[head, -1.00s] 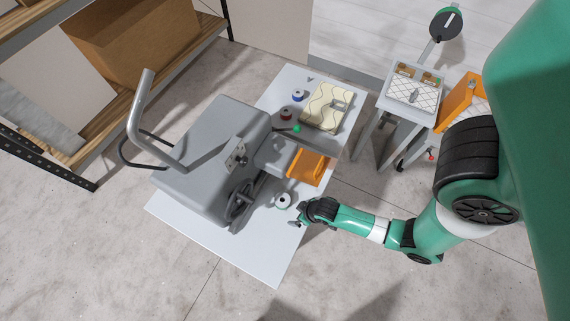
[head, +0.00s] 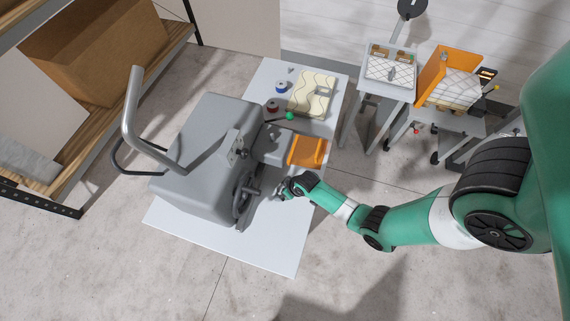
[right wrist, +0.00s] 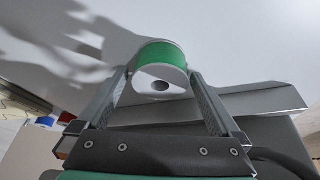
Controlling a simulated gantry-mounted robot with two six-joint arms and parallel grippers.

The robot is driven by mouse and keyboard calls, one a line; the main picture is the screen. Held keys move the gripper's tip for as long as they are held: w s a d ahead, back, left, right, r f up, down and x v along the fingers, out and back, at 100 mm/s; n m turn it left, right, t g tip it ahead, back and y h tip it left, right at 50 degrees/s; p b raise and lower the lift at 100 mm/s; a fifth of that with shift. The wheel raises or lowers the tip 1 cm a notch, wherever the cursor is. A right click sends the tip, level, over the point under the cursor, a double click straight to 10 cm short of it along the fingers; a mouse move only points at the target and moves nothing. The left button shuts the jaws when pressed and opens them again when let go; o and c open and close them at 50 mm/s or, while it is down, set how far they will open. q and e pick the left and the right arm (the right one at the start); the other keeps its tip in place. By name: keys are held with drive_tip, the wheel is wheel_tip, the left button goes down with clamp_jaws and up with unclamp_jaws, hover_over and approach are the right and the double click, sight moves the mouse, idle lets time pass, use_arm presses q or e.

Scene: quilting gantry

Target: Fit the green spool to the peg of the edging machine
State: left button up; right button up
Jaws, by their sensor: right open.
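The green spool (right wrist: 160,62) shows in the right wrist view as a green band with white end faces and a dark centre hole. It sits between the fingers of my right gripper (right wrist: 158,80), which are open around it. In the head view my right gripper (head: 278,190) is low beside the front of the grey edging machine (head: 210,150), by its dark handwheel (head: 243,198). There the gripper hides most or all of the spool. I cannot make out the machine's peg for sure. My left gripper is not in view.
The white table (head: 265,250) is bare at its front. A blue spool (head: 281,86), a red spool (head: 272,106) and a cream quilted piece (head: 312,93) lie at the back.

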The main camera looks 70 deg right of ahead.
drive_tip(key=shift+c, duration=0.2)
drive_tip(key=c, duration=1.4)
